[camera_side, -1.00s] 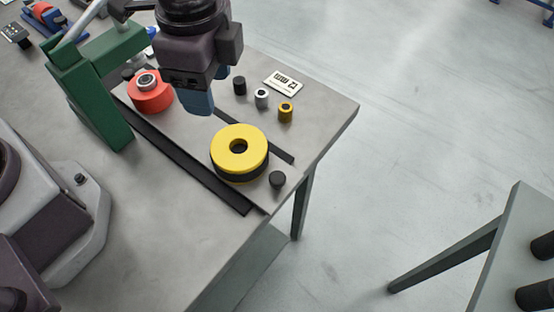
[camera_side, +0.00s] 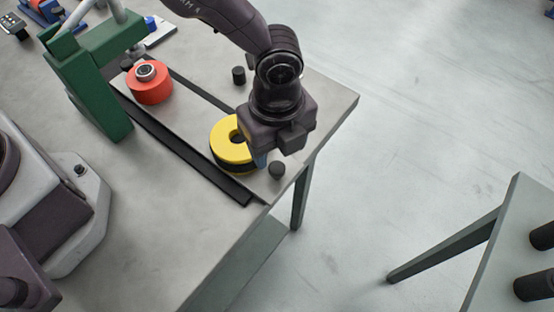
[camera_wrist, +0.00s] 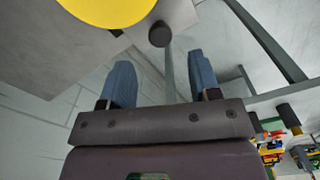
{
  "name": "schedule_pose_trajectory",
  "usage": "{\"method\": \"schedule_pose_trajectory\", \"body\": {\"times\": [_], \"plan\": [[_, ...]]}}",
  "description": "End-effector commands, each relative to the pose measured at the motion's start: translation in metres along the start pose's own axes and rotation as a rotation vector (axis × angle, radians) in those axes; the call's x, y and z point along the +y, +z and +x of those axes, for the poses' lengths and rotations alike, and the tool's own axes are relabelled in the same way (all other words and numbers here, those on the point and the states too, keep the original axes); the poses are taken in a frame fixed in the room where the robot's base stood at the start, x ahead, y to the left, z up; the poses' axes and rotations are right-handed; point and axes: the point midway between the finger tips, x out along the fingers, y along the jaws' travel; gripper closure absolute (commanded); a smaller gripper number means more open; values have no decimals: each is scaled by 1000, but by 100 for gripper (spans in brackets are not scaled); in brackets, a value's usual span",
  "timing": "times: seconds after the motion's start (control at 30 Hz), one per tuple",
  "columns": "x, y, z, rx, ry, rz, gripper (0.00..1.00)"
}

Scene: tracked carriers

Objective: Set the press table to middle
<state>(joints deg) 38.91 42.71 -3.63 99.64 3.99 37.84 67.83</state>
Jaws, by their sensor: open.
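A green press frame (camera_side: 100,75) stands at the upper left of the workbench. Two black rails (camera_side: 185,155) run from it toward the bench's front right edge. A yellow ring (camera_side: 230,150) on a dark round base sits between the rails at the near end; it also shows at the top of the wrist view (camera_wrist: 105,8). A black knob (camera_side: 277,169) stands just right of it, and shows in the wrist view (camera_wrist: 159,34) ahead of the fingers. My gripper (camera_wrist: 160,60) is open and empty, its blue fingers apart. From the side, it covers the ring's right part.
A red disc (camera_side: 150,88) with a metal hub sits between the rails by the press frame. A small black cylinder (camera_side: 238,75) stands on the bench behind my gripper. A second table (camera_side: 515,240) with black posts is at right, across open floor.

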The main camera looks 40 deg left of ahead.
Motion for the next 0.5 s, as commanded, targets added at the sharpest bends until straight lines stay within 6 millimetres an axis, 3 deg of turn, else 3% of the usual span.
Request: {"method": "schedule_pose_trajectory", "body": {"times": [0.23, 0.5], "plan": [[0, 0, 44, -1, 2, 1, 43], [0, 0, 59, 1, -2, -1, 43]]}}
